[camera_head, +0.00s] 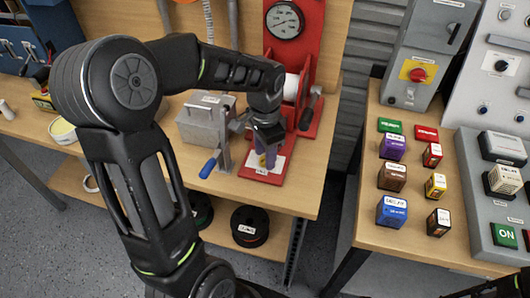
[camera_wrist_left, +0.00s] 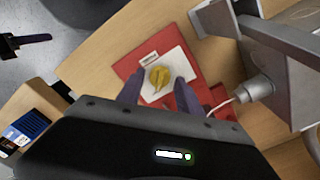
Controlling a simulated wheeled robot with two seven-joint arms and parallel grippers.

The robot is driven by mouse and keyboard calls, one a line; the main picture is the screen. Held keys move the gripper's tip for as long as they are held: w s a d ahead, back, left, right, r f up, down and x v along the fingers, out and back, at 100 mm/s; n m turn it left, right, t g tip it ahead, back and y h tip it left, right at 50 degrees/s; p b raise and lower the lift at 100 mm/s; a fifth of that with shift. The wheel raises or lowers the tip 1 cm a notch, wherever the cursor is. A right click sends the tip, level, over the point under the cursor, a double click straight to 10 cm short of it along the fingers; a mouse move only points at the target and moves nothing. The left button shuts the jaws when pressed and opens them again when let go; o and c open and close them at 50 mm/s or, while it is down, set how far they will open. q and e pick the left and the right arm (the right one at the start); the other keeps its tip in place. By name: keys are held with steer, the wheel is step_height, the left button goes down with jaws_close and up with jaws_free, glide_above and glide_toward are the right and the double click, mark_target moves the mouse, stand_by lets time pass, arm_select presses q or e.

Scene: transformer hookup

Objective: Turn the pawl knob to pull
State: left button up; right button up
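A small yellow knob (camera_wrist_left: 158,78) stands on a white plate (camera_wrist_left: 172,66) on a red base (camera_wrist_left: 206,92) in the left wrist view; I take it for the pawl knob. Its pointing direction is hard to read. My left gripper (camera_wrist_left: 158,92) is open, its two violet fingers apart on either side of the knob in the picture; contact is not clear. In the head view the left gripper (camera_head: 267,158) points down over the red base (camera_head: 247,172) and hides the knob. My right gripper (camera_wrist_left: 30,40) shows only partly at the wrist view's left edge.
A lever with a blue handle (camera_head: 210,165) and a grey box (camera_head: 200,124) stand left of the red base. A red stand (camera_head: 311,42) with a gauge (camera_head: 285,20) rises behind. The right table (camera_head: 372,160) holds several small coloured boxes; a gap separates the tables.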

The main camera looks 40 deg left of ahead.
arm_select(q)
steer(key=shift+o, duration=0.6)
step_height(320, 180, up, 8)
steer(key=shift+f, duration=0.1)
stand_by(0.5)
